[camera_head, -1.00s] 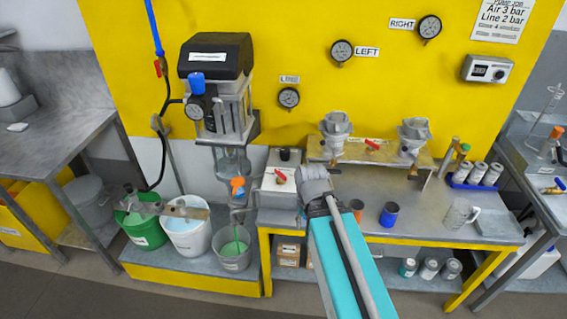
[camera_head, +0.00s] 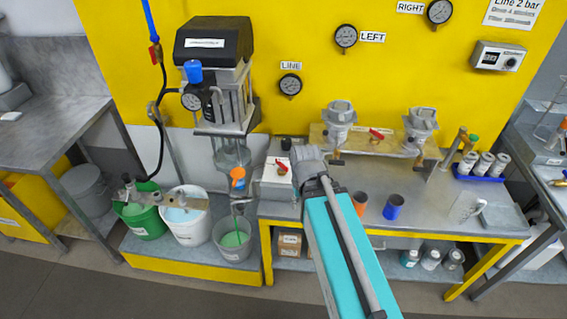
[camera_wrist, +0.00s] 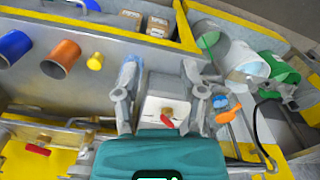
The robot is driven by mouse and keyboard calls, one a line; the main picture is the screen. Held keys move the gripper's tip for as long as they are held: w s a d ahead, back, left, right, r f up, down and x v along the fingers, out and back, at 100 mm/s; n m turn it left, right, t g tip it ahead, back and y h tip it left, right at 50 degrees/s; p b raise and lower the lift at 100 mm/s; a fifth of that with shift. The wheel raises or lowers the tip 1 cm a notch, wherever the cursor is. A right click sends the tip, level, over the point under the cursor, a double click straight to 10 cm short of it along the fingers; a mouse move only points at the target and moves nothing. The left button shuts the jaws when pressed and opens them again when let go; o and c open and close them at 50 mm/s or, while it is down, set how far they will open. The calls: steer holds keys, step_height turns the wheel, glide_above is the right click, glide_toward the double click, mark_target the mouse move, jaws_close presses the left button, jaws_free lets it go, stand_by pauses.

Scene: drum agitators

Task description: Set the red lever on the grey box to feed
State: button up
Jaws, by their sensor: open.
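The grey box (camera_head: 272,190) stands at the left end of the bench, with a pale plate on top. Its red lever (camera_head: 281,166) sits on that plate. In the wrist view the red lever (camera_wrist: 167,122) hangs off a brass pivot on the grey box (camera_wrist: 160,104), pointing down and slightly right in the picture. My gripper (camera_head: 306,164) is just right of the box in the head view. In the wrist view my open gripper (camera_wrist: 160,95) has one finger on either side of the box plate, with nothing held. The plate markings are too small to read.
A second red lever (camera_head: 377,134) is on the rear shelf between two grey funnels. An orange cup (camera_head: 359,205) and blue cup (camera_head: 394,207) stand right of my arm. The agitator (camera_head: 228,110) and buckets are left of the box. A black knob (camera_head: 286,143) rises behind the lever.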

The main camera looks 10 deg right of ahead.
mark_target(282, 164)
steer(key=w+r+n+p, duration=0.3)
steer(key=w+n, duration=0.2)
steer(key=w, duration=2.4)
steer(key=shift+a, duration=0.4)
step_height(282, 164, down, 14)
steer(key=b, duration=1.3)
steer(key=shift+r+b, duration=0.2)
steer(key=shift+b, duration=0.15)
